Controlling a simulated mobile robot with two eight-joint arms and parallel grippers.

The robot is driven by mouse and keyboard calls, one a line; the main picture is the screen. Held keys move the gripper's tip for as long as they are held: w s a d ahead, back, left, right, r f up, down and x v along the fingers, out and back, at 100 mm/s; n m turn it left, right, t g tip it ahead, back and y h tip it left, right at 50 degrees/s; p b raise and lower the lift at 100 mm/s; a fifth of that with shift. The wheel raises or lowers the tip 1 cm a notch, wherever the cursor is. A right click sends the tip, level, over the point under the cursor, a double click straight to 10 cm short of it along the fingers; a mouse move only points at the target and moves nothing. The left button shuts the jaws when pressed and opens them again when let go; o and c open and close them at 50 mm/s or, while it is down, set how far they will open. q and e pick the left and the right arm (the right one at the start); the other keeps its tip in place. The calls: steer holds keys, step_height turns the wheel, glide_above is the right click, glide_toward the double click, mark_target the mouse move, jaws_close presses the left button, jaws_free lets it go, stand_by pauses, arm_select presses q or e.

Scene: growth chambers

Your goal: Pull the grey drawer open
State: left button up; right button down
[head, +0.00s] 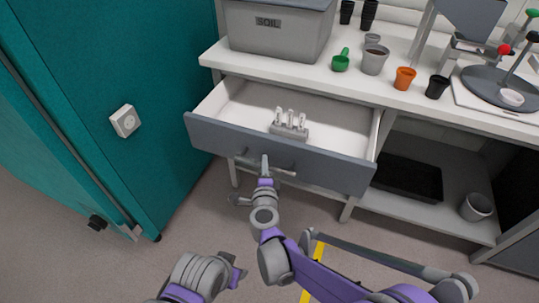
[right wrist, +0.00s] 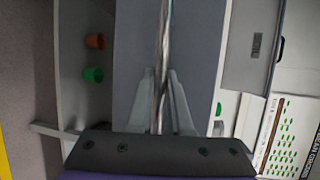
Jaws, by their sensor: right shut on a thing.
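The grey drawer (head: 330,168) stands pulled out under the white worktop, and its white inside shows. A small grey holder with several white-topped pieces (head: 289,124) sits in it. My right gripper (head: 265,172) is at the bar handle (head: 284,172) on the drawer front. In the right wrist view, the metal handle bar (right wrist: 164,45) runs between the two fingers of my right gripper (right wrist: 161,85), which are shut on it, against the grey drawer front (right wrist: 135,50). Part of my left arm shows at the bottom of the head view, but its fingers cannot be made out.
The worktop (head: 300,76) holds a grey soil bin (head: 280,32), a green scoop (head: 341,62), an orange pot (head: 404,78) and other pots. A teal cabinet (head: 160,60) stands on the left. A black tray (head: 408,180) lies on the lower shelf. Floor is visible below the drawer.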

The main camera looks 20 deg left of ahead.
steer(key=shift+s+a, duration=0.1)
steer(key=shift+s, duration=2.2)
steer(key=c, duration=0.8)
jaws_free()
steer(key=shift+c, duration=0.2)
